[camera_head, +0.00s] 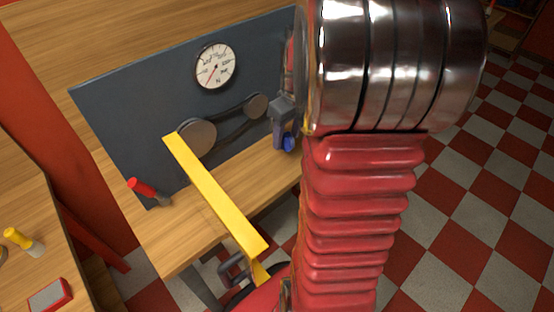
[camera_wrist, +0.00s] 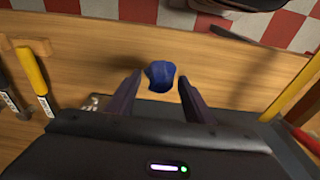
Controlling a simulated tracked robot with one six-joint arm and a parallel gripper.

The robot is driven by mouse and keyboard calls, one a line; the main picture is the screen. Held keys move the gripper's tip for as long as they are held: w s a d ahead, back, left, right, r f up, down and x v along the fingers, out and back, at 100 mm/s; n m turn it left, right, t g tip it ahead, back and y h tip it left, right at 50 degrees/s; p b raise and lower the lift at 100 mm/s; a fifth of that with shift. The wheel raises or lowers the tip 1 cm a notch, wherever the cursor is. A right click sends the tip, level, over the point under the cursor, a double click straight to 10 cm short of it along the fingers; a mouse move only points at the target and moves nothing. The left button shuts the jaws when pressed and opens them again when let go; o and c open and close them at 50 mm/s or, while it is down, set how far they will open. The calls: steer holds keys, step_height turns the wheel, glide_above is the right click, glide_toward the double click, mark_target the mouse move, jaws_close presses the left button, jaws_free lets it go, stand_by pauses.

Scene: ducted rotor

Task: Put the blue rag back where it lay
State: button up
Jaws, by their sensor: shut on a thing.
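The blue rag (camera_wrist: 160,74) is a small crumpled bundle at the fingertips of my gripper (camera_wrist: 160,80) in the wrist view. My gripper is shut on it, with one dark finger on each side. In the head view the rag (camera_head: 288,142) shows just below my gripper (camera_head: 284,128), in front of the dark panel and over the wooden bench. Whether the rag touches the bench top is hard to tell. My red arm hides the bench to the right.
A dark upright panel (camera_head: 130,110) carries a round gauge (camera_head: 215,66) and a belt on two pulleys (camera_head: 197,137). A yellow bar (camera_head: 213,190) crosses the bench (camera_head: 160,230). A red-handled tool (camera_head: 145,188) lies left. In the wrist view a yellow-handled tool (camera_wrist: 33,75) lies left.

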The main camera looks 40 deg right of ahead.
steer(key=shift+w, duration=0.25)
steer(key=shift+f, duration=3.15)
steer(key=shift+f, duration=1.85)
steer(key=o, duration=0.9)
